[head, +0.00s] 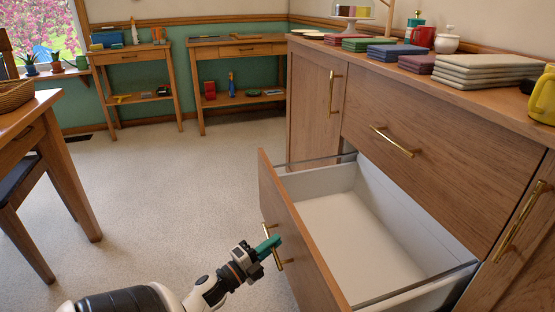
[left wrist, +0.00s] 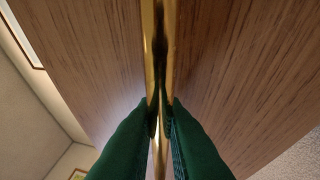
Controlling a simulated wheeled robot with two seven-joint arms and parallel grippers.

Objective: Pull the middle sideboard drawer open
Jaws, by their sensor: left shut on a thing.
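The middle sideboard drawer (head: 340,222) stands well out from the sideboard (head: 420,105). Its white inside is empty as far as it shows. The drawer's wooden front (head: 290,240) bears a brass bar handle (head: 281,262). My left gripper (head: 271,245), with green fingers, is at this handle. In the left wrist view the green fingers (left wrist: 160,125) are shut on the brass handle (left wrist: 160,50), one on each side of the bar. The wooden front lies close behind it. My right gripper is in neither view.
An upper drawer with a brass handle (head: 392,142) is shut above the open one. Folded cloths (head: 485,68), a red mug (head: 421,40) and a yellow pot (head: 543,97) stand on top. A wooden table (head: 30,118) is at the left. Carpet (head: 170,200) between is clear.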

